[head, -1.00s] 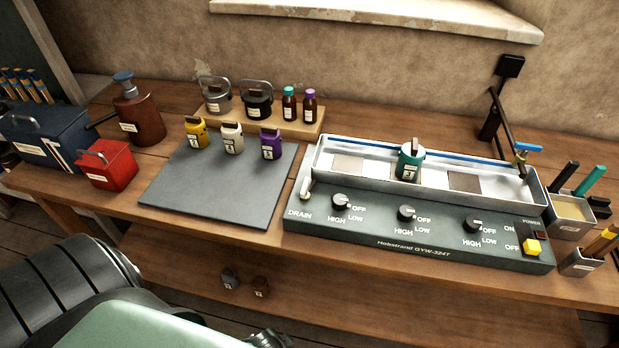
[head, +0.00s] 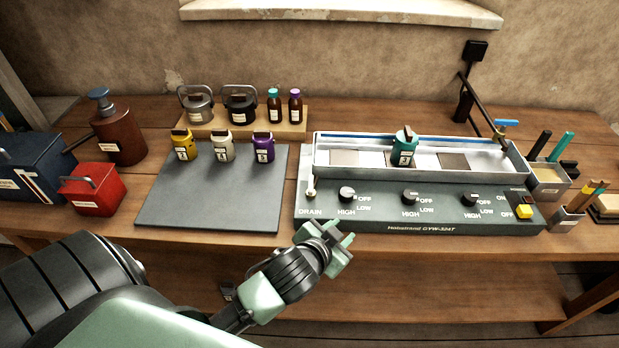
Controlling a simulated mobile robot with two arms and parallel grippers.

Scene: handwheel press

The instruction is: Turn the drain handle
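The drain handle (head: 311,188) is a small white-tipped lever at the left end of the grey machine (head: 420,215), just above the printed word DRAIN. It stands roughly upright. My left gripper (head: 340,237) is in front of the machine's front edge, below and to the right of the handle and apart from it. Its two green-tipped fingers are spread with nothing between them. My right gripper does not show.
A teal jar (head: 403,150) stands in the machine's metal trough (head: 480,149). Knobs line the panel, with a yellow switch (head: 524,211) at right. A dark mat (head: 215,205) lies left, with several small jars at its back. A red box (head: 94,190) stands further left.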

